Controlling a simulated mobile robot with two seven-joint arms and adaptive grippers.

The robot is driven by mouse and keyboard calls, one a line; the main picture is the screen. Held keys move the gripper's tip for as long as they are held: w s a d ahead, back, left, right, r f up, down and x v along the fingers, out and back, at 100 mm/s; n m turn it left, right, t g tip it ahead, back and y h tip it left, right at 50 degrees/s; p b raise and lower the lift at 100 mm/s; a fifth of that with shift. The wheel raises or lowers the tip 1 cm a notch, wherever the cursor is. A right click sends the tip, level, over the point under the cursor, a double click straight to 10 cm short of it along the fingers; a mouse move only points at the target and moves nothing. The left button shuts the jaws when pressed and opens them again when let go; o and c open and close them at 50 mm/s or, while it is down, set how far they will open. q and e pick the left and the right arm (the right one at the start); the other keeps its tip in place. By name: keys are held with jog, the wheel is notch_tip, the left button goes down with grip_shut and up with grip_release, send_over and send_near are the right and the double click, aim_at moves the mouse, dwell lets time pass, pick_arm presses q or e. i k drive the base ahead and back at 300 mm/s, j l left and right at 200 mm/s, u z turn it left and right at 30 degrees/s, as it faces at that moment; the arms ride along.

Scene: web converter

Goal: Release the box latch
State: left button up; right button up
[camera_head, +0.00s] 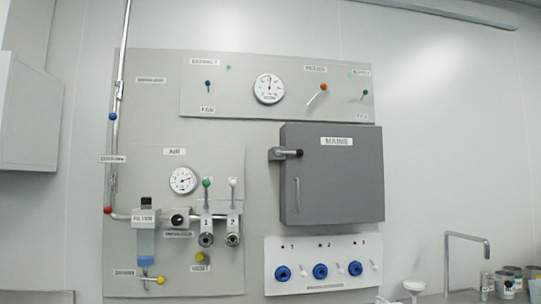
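A dark grey box (345,190) labelled "MAINS" is mounted on the wall panel, right of the middle in the head view. Its door looks closed. A slim upright pull handle (297,194) is on the door's left side, below the latch. Neither of my grippers is in view.
Above the box is a strip with a round gauge (268,89) and small levers. Below it is a white panel with blue sockets (320,271). Air valves and pipes (205,215) stand to the left. A tap (466,240) and cans (513,280) are at lower right.

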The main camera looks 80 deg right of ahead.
aim_at(299, 152)
jog(key=z, duration=2.9)
